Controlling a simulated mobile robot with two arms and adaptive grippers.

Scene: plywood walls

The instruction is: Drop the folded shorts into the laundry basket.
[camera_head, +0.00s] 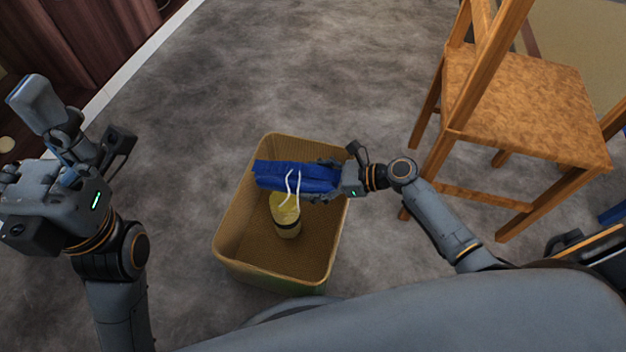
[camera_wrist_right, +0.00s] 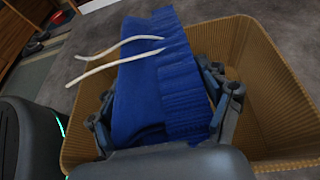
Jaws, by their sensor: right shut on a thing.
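The folded shorts (camera_head: 285,176) are blue with white drawstrings. My right gripper (camera_head: 328,180) is shut on one end of them and holds them over the upper part of the laundry basket. The shorts also fill the middle of the right wrist view (camera_wrist_right: 158,85), between the two fingers (camera_wrist_right: 160,105). The woven tan laundry basket (camera_head: 230,222) stands on the floor; its rim and inner wall show in the wrist view (camera_wrist_right: 262,75). My left gripper (camera_head: 75,125) is raised at the left, away from the basket; its finger opening is unclear.
A yellowish bottle-like item with a dark band (camera_head: 286,215) is inside the basket, partly hidden by the drawstrings. A wooden chair (camera_head: 525,100) stands to the right. A dark wooden cabinet (camera_head: 75,40) is at the upper left. The grey floor beyond the basket is clear.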

